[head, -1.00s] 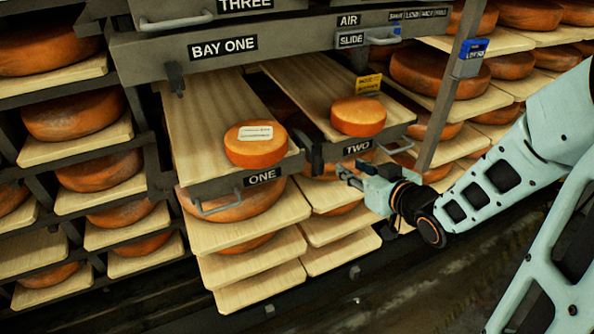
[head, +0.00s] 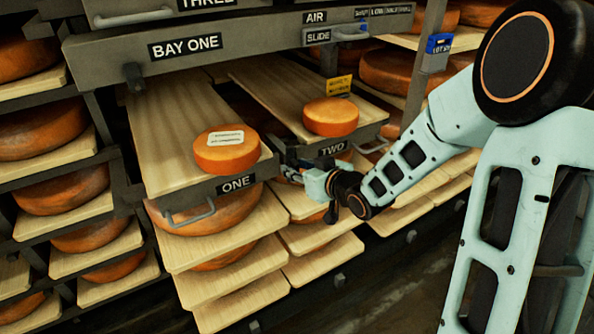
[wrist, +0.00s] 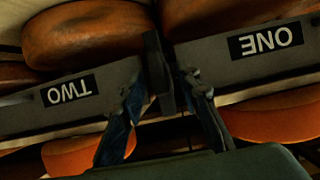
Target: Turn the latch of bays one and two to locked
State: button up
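The drawer labelled ONE (head: 185,195) and the drawer labelled TWO (head: 352,143) stand side by side, each with a cheese wheel on its board. A dark upright bar, seemingly the latch (wrist: 158,72), sits in the gap between their fronts; it also shows in the head view (head: 281,150). My gripper (head: 296,170) is in front of this gap. In the wrist view, which is upside down, its fingers (wrist: 163,85) are apart, one on each side of the bar. I cannot tell whether they touch it. The latch's markings are not visible.
The beam labelled BAY ONE (head: 240,45) runs above, with a dark piece (head: 133,75) hanging from it. A wire handle (head: 190,212) juts from drawer ONE. Shelves of cheese wheels (head: 48,134) fill the left. Open floor (head: 400,290) lies at the lower right.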

jog(key=shift+c, duration=0.4)
grip_shut()
